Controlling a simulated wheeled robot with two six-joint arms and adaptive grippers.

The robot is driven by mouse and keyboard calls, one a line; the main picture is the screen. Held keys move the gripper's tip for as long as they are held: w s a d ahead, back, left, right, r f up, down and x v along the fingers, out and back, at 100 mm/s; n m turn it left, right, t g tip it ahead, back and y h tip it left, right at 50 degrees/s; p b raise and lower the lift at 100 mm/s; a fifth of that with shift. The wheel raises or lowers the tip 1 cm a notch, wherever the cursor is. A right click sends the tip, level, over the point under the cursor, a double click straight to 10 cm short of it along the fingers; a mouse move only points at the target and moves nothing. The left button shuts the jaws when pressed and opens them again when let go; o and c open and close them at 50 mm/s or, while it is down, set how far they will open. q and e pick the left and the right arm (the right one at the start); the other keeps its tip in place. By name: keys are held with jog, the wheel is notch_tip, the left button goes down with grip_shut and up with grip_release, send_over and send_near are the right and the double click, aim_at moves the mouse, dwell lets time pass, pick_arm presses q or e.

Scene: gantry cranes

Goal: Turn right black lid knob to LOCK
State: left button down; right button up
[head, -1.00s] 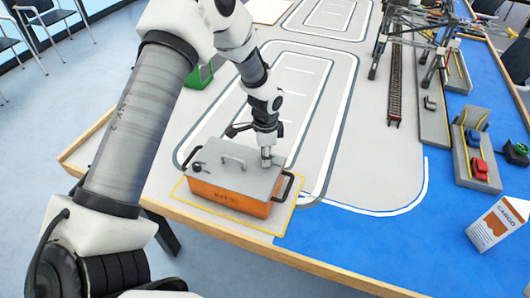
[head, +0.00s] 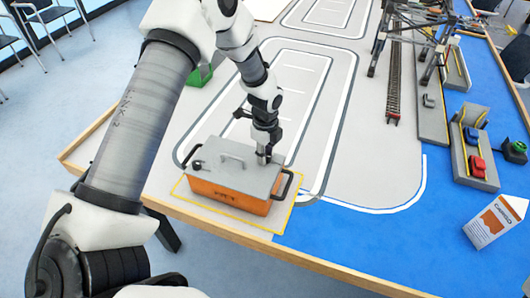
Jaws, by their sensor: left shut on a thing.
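An orange box (head: 228,198) with a grey lid (head: 215,173) sits inside a yellow outline near the table's front edge. The lid has a grey handle in its middle and a black knob (head: 197,165) at its left end. Black handles stand at both ends of the box. My left gripper (head: 263,158) points down at the right end of the lid and is shut at the right knob's place. The right knob is hidden by the fingers, so its setting cannot be read. My right gripper is not in view.
A green box (head: 200,75) stands behind my left arm. A gantry crane (head: 410,40) over a rail track is at the back right. A cargo carton (head: 496,221) stands on the blue area at right. Grey table surface right of the box is clear.

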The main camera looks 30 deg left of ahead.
pick_arm(q)
jog(key=shift+s+f, duration=0.15)
dwell(0.4)
jog(key=c, duration=0.9)
grip_release()
jog(key=shift+d, duration=0.1)
notch_tip(320, 180, up, 12)
